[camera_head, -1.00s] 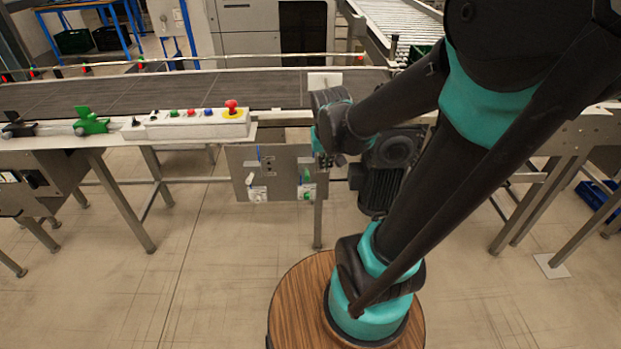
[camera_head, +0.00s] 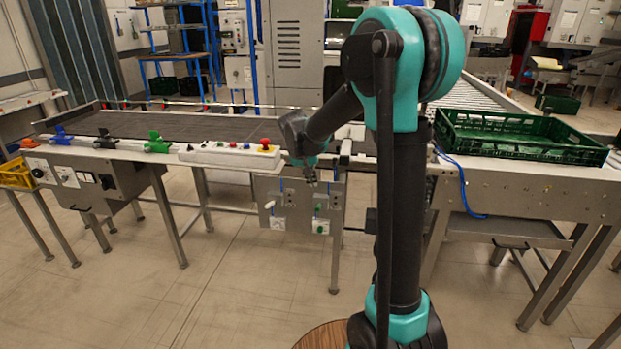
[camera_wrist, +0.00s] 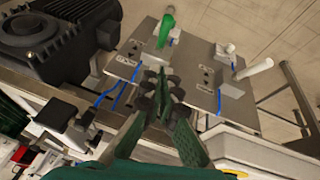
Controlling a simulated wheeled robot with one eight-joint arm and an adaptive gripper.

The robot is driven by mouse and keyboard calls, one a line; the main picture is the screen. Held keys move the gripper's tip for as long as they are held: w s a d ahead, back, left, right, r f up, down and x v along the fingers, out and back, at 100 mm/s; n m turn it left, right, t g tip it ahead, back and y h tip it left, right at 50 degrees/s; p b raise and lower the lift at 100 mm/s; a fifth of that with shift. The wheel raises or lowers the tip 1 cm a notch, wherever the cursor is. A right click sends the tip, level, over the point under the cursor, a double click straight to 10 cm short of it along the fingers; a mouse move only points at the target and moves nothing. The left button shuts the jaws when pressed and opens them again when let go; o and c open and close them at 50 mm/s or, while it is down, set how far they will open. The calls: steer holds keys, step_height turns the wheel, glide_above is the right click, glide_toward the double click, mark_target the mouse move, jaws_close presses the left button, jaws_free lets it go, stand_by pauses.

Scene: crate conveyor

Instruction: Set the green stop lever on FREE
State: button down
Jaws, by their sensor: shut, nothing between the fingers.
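The green stop lever (camera_wrist: 166,28) sits on a grey metal panel (camera_wrist: 190,75) below the conveyor edge. In the wrist view it lies beyond my fingertips, its handle pointing to the top of the picture. In the head view the green lever (camera_head: 318,208) is small and low on the panel's right plate. My gripper (camera_wrist: 163,88) is shut and empty, in front of the panel and apart from the green handle. In the head view my gripper (camera_head: 311,178) is just above the lever. The plate lettering is too small to read surely.
A white lever (camera_wrist: 255,68) stands beside the green one on its own plate. A dark motor (camera_wrist: 55,45) is close on the other side. Blue cables (camera_wrist: 112,92) run over the panel. A button box (camera_head: 230,153) and green crate (camera_head: 520,137) sit above. Floor in front is open.

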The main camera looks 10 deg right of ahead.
steer(key=shift+s+d+f, duration=0.1)
steer(key=shift+d+f, duration=0.15)
steer(key=shift+f, duration=1.1)
steer(key=shift+w+d+f, duration=0.1)
steer(key=shift+d+f, duration=0.2)
steer(key=shift+f, duration=1.05)
steer(key=shift+s+d+f, duration=0.1)
steer(key=shift+d+f, duration=0.15)
steer(key=shift+f, duration=1.1)
steer(key=shift+f, duration=0.1)
